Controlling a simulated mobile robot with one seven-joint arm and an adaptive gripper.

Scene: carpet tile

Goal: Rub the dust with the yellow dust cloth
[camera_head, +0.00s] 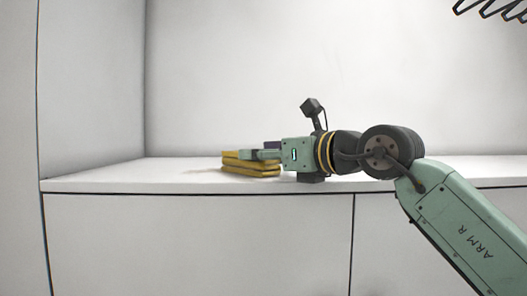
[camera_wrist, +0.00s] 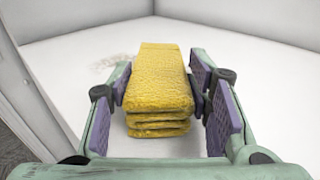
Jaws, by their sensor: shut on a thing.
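The yellow dust cloth (camera_wrist: 158,83) is a folded, layered block lying between my gripper's purple finger pads in the wrist view. It also shows in the head view (camera_head: 251,171), at the white counter surface. My gripper (camera_head: 262,154) reaches in from the right and is shut on the cloth. In the wrist view my gripper (camera_wrist: 163,95) has one finger on each side of it. The dust (camera_wrist: 110,62) is a faint brownish patch on the white surface, beyond the cloth and to its left. The cloth may hide part of it.
The white counter (camera_head: 110,178) has a wall at its left and one at the back. Its front edge drops to cabinet fronts (camera_head: 200,240). The counter left of the cloth is clear. A dark zigzag object (camera_head: 490,10) hangs at the top right.

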